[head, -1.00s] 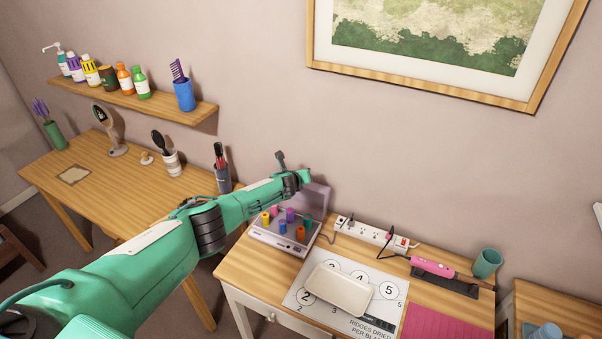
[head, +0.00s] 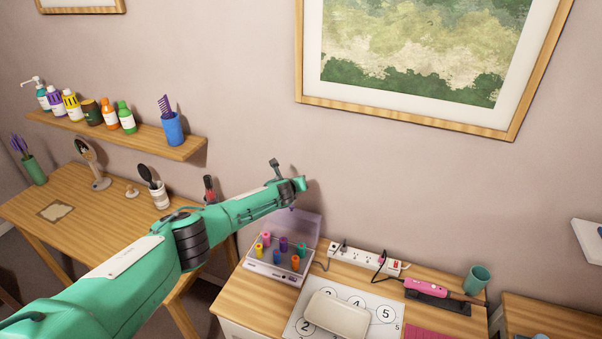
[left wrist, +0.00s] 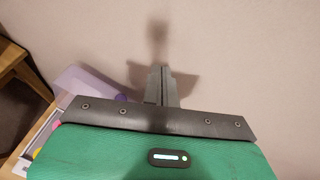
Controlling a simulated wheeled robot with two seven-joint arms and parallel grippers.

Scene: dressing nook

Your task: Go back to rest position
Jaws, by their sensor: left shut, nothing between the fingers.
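My left arm comes in from the left in the head view and reaches over the gap between the two tables. My left gripper (head: 275,163) is up in front of the bare wall, above the roller box with its raised lid (head: 302,226). In the left wrist view the fingers of my left gripper (left wrist: 160,84) are together with nothing between them, and their shadow falls on the wall. The purplish lid (left wrist: 88,86) shows at the left there, apart from the fingers. My right gripper is in neither view.
The right table holds a white tray (head: 335,315) on a numbered sheet, a power strip (head: 364,259), a pink styling tool (head: 426,288) and a teal cup (head: 476,280). A shelf (head: 175,143) with bottles hangs above the left table (head: 95,212). The wall beside my gripper is bare.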

